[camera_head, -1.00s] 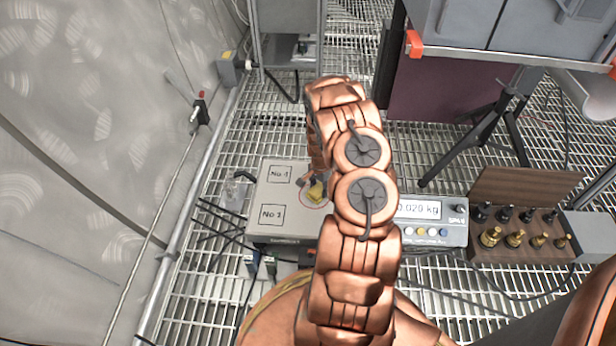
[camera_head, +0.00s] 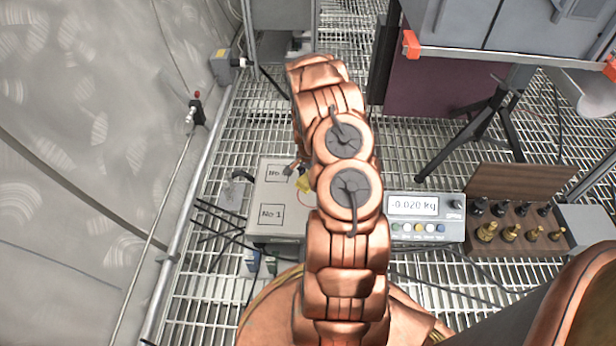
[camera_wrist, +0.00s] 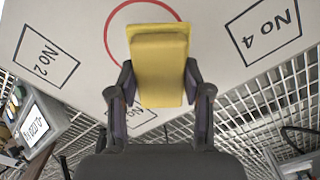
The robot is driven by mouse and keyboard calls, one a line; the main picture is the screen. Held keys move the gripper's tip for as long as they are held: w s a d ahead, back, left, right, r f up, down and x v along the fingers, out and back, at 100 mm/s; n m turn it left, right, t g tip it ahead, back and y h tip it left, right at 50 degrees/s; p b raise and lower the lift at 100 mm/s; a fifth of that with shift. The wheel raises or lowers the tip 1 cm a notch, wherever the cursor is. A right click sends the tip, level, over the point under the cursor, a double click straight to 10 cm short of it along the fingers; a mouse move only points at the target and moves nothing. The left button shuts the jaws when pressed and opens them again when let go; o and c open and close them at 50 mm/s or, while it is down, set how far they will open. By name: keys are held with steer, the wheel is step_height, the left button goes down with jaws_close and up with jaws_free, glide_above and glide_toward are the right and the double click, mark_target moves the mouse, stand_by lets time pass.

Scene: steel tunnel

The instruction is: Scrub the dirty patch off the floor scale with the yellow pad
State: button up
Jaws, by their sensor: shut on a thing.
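The yellow pad (camera_wrist: 160,65) is held between the two fingers of my gripper (camera_wrist: 158,84). In the head view, only a bit of the pad (camera_head: 304,184) shows beside my arm. The floor scale (camera_head: 272,197) is a pale, flat-topped box with numbered squares; its top (camera_wrist: 75,20) also fills much of the wrist view. The pad is over this top and covers part of a red circle (camera_wrist: 108,28). I cannot tell whether the pad touches the surface. I see no dirty patch; the pad and my arm hide part of the top.
A display unit (camera_head: 428,216) right of the scale reads -0.020 kg. Further right is a wooden block (camera_head: 510,238) with several weights. A black stand (camera_head: 478,135) and a grey cabinet (camera_head: 490,30) are behind. Cables (camera_head: 215,215) lie on the grating left of the scale.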

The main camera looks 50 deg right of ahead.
steer(key=shift+r, duration=1.1)
